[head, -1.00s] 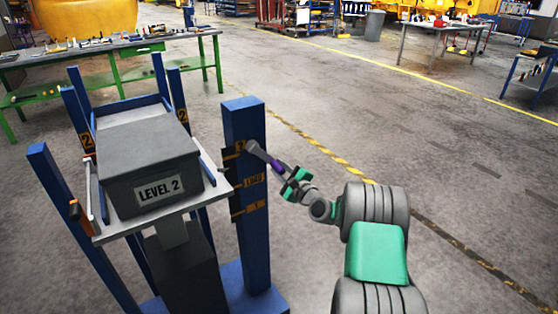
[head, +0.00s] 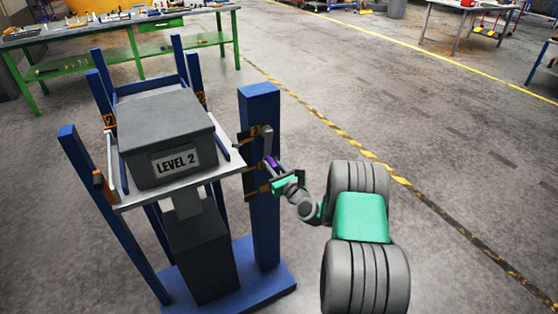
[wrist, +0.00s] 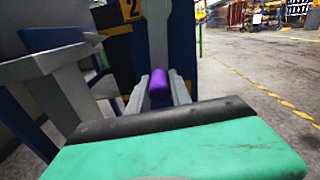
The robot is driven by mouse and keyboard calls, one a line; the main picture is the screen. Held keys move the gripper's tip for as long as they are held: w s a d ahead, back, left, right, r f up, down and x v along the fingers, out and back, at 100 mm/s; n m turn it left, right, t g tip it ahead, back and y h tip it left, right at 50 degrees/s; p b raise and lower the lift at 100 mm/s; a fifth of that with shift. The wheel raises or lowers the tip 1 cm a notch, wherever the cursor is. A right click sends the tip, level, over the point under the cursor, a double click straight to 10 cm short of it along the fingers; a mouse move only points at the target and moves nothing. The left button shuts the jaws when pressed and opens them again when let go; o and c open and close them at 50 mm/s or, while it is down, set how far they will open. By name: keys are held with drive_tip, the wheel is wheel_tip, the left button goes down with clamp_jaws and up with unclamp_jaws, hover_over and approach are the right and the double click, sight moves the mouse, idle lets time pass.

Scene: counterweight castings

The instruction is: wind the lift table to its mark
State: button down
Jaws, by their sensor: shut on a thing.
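The lift table's grey platform (head: 232,160) carries a grey box (head: 165,125) labelled LEVEL 2. Right of it stands a blue post (head: 266,215) with dark plates and orange level marks (head: 256,131). A grey crank arm (head: 267,142) on the post hangs downward to a purple handle (head: 271,162). My gripper (head: 276,171) is shut on that handle. In the wrist view the purple handle (wrist: 160,88) sits between the two grey fingers (wrist: 160,95). The gripper and crank partly hide the lower plates and marks.
Blue corner posts (head: 110,210) surround the platform; an orange piece (head: 98,181) sits at its left edge. A blue base plate (head: 262,288) lies on the floor. A green workbench (head: 110,50) stands behind. The floor to the right is open, with yellow-black striping.

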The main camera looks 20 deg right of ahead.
drive_tip(key=shift+a+r, duration=0.15)
drive_tip(key=shift+a, duration=0.7)
drive_tip(key=shift+r, duration=0.1)
drive_tip(key=c, duration=1.6)
unclamp_jaws()
drive_tip(key=shift+o, duration=1)
drive_tip(key=shift+a, duration=0.2)
drive_tip(key=shift+o, duration=1.2)
drive_tip(key=shift+d, duration=0.2)
drive_tip(key=shift+s+d, duration=0.15)
drive_tip(key=shift+d, duration=0.1)
drive_tip(key=s+b, duration=0.1)
drive_tip(key=s, duration=0.6)
drive_tip(key=shift+s+d, duration=0.25)
drive_tip(key=shift+d, duration=0.1)
